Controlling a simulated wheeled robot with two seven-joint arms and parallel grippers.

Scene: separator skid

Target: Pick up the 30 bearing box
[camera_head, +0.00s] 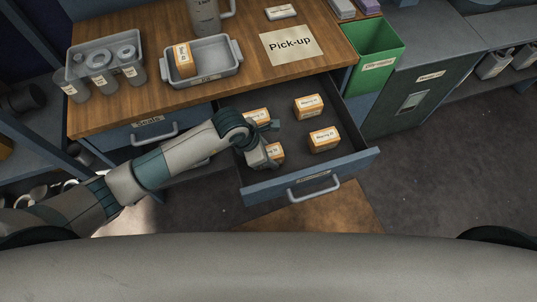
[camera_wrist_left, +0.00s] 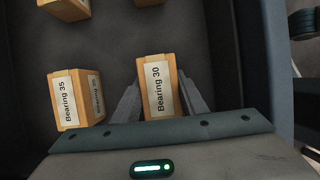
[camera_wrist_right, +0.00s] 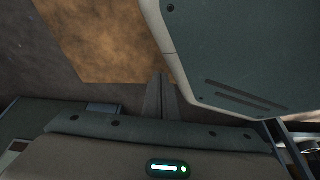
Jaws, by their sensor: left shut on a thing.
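The orange-and-white box labelled Bearing 30 (camera_wrist_left: 158,78) stands between the two fingers of my left gripper (camera_wrist_left: 160,98) in the left wrist view. The gripper is shut on it. In the head view this box (camera_head: 277,152) shows partly beside my left gripper (camera_head: 268,150), at the front left of the open drawer (camera_head: 345,165). I cannot tell whether it is clear of the drawer floor. My right gripper (camera_wrist_right: 161,98) is empty, its fingers together, in the right wrist view. It does not show in the head view.
Similar boxes stand in the drawer: one at the back left (camera_head: 258,115), one at the back right (camera_head: 308,106), one at the right (camera_head: 324,139). A Bearing 35 box (camera_wrist_left: 75,98) is close to my left gripper. The worktop has a Pick-up sheet (camera_head: 291,45) and a grey tray (camera_head: 211,77).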

